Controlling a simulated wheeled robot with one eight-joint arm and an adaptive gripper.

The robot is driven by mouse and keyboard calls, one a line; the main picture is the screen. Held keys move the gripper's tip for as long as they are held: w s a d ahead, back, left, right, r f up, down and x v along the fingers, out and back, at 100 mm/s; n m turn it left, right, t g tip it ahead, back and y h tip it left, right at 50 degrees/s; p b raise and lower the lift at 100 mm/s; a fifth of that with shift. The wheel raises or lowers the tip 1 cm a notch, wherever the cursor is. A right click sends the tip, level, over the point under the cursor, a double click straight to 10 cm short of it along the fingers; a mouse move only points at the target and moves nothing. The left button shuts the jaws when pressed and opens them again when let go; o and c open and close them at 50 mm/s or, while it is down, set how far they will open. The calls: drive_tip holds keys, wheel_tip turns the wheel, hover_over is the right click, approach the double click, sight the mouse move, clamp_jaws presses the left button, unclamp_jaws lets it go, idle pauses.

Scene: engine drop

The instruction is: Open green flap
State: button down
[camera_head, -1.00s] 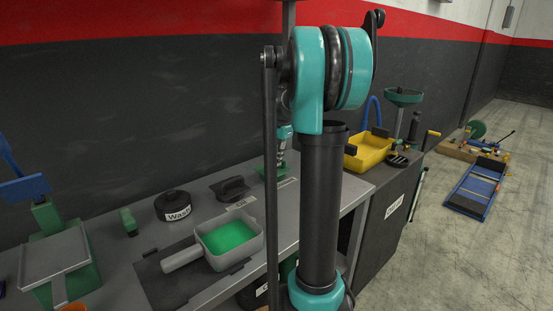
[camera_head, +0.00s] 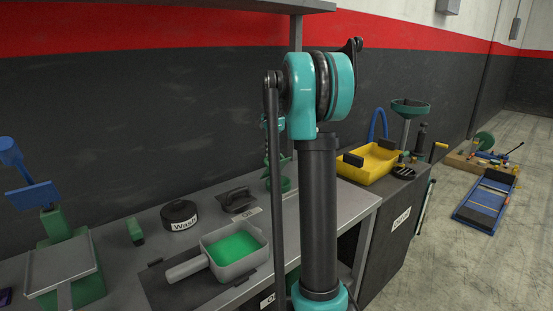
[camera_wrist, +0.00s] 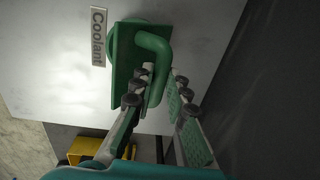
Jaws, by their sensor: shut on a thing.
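The green flap (camera_wrist: 124,68) is a plate with a bent green handle (camera_wrist: 154,46), seen in the wrist view beside a "Coolant" label. My gripper (camera_wrist: 162,80) is shut on the handle, whose lower part lies between the fingers. A rounded green rim (camera_wrist: 122,35) shows behind the plate. In the head view, a round green fitting (camera_head: 285,184) sits on the bench, with green parts rising above it. My upper arm hides much of it and most of my gripper there. The flap's exact tilt is hard to tell.
On the grey bench, a grey tray with green liquid (camera_head: 236,246), a black "Wash" lid (camera_head: 179,214) and a dark handled cover (camera_head: 238,199) are left of the fitting. A yellow tub (camera_head: 368,166) stands right. The dark wall (camera_head: 110,110) is close behind.

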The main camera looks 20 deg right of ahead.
drive_tip(key=w+a+f, duration=0.2)
drive_tip(key=w+a, duration=0.1)
drive_tip(key=w, duration=0.4)
drive_tip(key=shift+w+a, duration=0.15)
drive_tip(key=shift+w, duration=0.2)
drive_tip(key=shift+a+f, duration=0.1)
drive_tip(key=shift+f, duration=0.05)
idle(0.5)
drive_tip(key=c, duration=1.7)
unclamp_jaws()
drive_tip(key=shift+w, duration=0.1)
drive_tip(key=shift+c, duration=0.2)
drive_tip(key=shift+o, duration=1.3)
drive_tip(key=shift+w+a+f, duration=0.1)
